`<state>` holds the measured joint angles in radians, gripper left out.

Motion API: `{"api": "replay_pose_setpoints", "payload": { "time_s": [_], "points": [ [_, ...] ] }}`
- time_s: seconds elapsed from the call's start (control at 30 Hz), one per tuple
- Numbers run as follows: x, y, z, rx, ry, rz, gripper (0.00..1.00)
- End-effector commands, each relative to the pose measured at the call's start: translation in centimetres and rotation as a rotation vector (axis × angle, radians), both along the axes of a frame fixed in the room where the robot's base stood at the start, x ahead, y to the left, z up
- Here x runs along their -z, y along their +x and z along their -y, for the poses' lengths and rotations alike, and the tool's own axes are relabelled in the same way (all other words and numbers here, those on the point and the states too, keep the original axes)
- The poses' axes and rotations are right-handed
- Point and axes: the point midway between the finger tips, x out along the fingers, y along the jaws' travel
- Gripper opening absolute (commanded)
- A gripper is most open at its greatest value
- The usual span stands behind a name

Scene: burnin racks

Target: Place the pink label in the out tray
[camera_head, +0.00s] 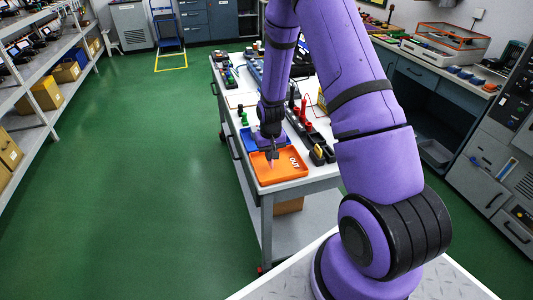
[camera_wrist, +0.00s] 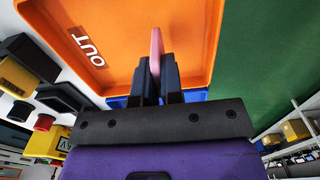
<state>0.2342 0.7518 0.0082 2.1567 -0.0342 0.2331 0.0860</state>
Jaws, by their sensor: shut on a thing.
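The out tray (camera_head: 291,174) is a shallow orange tray marked OUT at the near end of the white work table. It fills much of the wrist view (camera_wrist: 115,50). My gripper (camera_head: 271,156) is above the tray, pointing down. In the wrist view its two dark fingers (camera_wrist: 155,76) are shut on the pink label (camera_wrist: 156,46), a thin pink piece seen edge-on that sticks out past the fingertips. The label also shows small and pink in the head view (camera_head: 271,163), over the tray's floor. I cannot tell whether it touches the tray.
A blue tray (camera_head: 248,139) lies just behind the orange one. Black holders with yellow and dark pieces (camera_head: 318,152) stand to its right, with red pieces (camera_head: 304,108) farther back. The table's left edge is close, with open green floor (camera_head: 170,190) beyond.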

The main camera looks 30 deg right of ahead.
Motion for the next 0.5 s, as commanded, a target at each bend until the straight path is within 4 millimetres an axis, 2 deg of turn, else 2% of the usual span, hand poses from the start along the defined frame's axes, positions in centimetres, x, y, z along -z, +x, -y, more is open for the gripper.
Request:
{"api": "replay_pose_setpoints", "payload": {
  "time_s": [0.1, 0.47, 0.5],
  "points": [
    [0.95, -0.29, 0.06, 0.001, 0.0, 0.001, 0.0],
    [1.29, -0.28, 0.07, 0.001, 0.0, 0.001, 0.0],
    [1.23, -0.27, 0.07, 0.001, 0.0, 0.001, 0.17]
  ]
}}
